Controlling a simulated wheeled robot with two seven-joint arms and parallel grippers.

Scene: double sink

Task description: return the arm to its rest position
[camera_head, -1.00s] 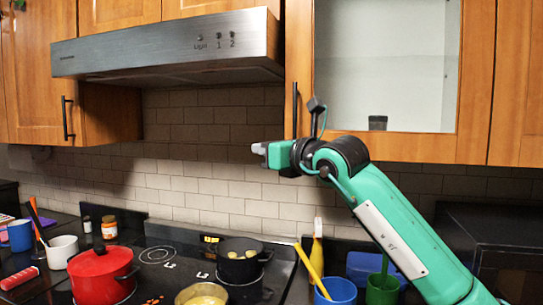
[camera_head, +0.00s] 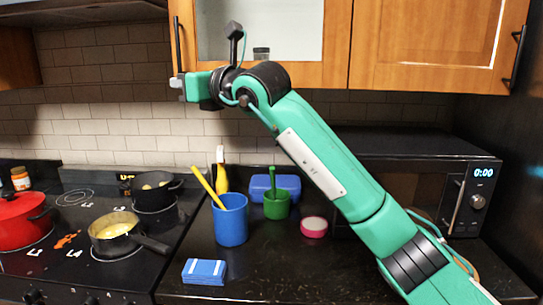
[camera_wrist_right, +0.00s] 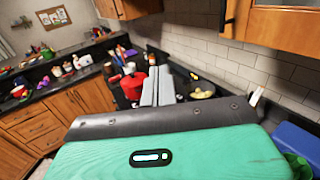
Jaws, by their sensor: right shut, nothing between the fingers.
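My right arm (camera_head: 320,165) reaches up from the lower right in the head view, across the counter. My right gripper (camera_head: 177,84) is at its upper end, in front of the upper cabinet door's left edge. In the right wrist view the gripper's fingers (camera_wrist_right: 157,86) are together with nothing between them. They point over the stove area, well above it. My left gripper is not in view.
A red pot (camera_head: 22,222), a black pot (camera_head: 155,190) and a saucepan (camera_head: 113,234) stand on the stove. A blue cup (camera_head: 230,222), green cup (camera_head: 277,208), pink-rimmed container (camera_head: 313,228) and blue packet (camera_head: 204,271) sit on the counter. A microwave (camera_head: 468,200) stands right.

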